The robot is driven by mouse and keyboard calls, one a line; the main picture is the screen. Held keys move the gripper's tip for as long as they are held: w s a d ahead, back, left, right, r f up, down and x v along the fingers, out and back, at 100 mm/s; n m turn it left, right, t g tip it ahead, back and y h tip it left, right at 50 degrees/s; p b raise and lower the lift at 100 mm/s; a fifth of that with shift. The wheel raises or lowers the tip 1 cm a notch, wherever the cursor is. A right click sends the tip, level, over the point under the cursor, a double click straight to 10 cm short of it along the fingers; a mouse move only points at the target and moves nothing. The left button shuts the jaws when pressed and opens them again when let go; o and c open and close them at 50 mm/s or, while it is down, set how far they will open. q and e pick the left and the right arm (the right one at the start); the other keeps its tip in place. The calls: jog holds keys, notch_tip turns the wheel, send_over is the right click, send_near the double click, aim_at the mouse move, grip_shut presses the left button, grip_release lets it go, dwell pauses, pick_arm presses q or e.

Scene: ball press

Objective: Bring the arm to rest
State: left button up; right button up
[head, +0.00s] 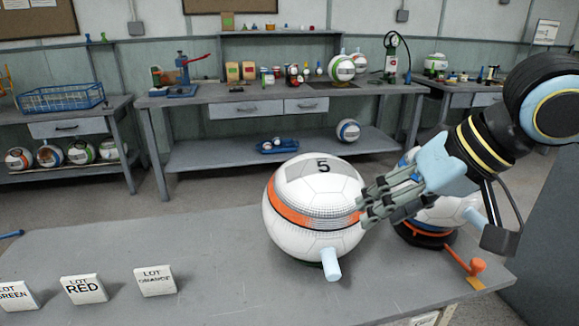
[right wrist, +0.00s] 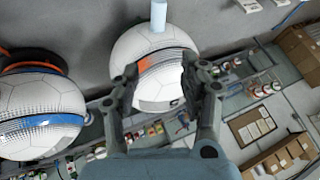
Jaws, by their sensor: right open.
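A large white ball with an orange band and a grey patch marked 5 (head: 330,240) sits on the grey table, with a pale blue-white peg (head: 330,264) sticking out low on its front. It also shows in the right wrist view (right wrist: 150,50), beyond the fingertips. My right gripper (head: 368,207) is open beside this ball's right side; whether it touches the ball I cannot tell. In the right wrist view its two fingers (right wrist: 160,76) are spread with nothing clearly held. A second ball (head: 440,212) sits behind the gripper, partly hidden; its blue band shows in the right wrist view (right wrist: 40,120). My left gripper is not in view.
The second ball rests on a dark round stand (head: 425,238) with an orange lever (head: 476,266). Cards for lot green (head: 15,296), red (head: 84,289) and orange (head: 155,281) stand at the left. The table between the cards and the ball is clear. A cluttered workbench (head: 225,93) stands behind.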

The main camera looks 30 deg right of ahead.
jog(key=s+a+f+n+g+h, duration=0.2)
jog(key=s+f+n+g+h, duration=0.15)
jog(key=s+f, duration=0.9)
jog(key=s+d+f+b, duration=0.1)
jog(key=s+f, duration=0.1)
jog(key=f, duration=1.2)
jog(key=s+d+f, duration=0.1)
jog(key=d+f, duration=0.1)
jog(key=f, duration=1.2)
jog(key=s+f+g, duration=0.2)
jog(key=s+f, duration=1.3)
jog(key=s, duration=0.3)
jog(key=shift+d+f+b, duration=0.3)
jog(key=shift+b, duration=0.15)
